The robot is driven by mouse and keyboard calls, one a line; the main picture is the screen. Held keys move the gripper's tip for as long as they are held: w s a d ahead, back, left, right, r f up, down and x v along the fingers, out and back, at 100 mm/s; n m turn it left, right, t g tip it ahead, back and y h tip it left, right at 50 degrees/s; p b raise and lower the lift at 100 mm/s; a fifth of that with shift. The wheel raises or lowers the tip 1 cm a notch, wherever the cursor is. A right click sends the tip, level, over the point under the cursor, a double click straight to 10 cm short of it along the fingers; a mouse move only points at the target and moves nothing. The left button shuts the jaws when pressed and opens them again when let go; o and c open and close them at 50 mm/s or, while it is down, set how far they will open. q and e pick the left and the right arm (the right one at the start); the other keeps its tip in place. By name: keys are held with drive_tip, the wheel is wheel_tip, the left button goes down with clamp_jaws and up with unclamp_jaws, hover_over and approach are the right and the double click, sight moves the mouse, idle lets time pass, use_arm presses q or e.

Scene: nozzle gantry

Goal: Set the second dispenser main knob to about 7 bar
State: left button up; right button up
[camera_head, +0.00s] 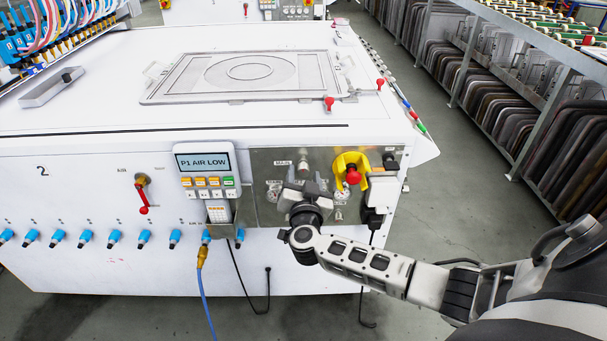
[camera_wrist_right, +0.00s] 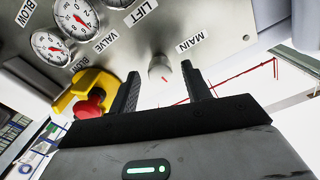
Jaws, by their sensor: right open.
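The dispenser marked 2 (camera_head: 43,171) has a grey control panel (camera_head: 262,200) on its front. The main knob (camera_wrist_right: 160,68) is a small pale round knob with a red mark, beside the MAIN label (camera_wrist_right: 190,40). In the head view the MAIN label (camera_head: 283,163) is above my right gripper (camera_head: 305,183), with the knob (camera_head: 303,166) just right of it. My right gripper (camera_wrist_right: 161,72) is open; in the wrist view the knob appears between its fingertips, with a gap on both sides. Contact cannot be told. A large gauge (camera_wrist_right: 227,12) is cut off at the top edge. My left gripper is out of view.
A red emergency button (camera_head: 353,175) on a yellow collar (camera_head: 346,160) is right of my gripper. Small gauges (camera_wrist_right: 48,46) lie near it. A display (camera_head: 203,161) reads P1 AIR LOW. A blue hose (camera_head: 208,295) hangs below.

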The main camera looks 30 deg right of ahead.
drive_tip(key=shift+x, duration=1.1)
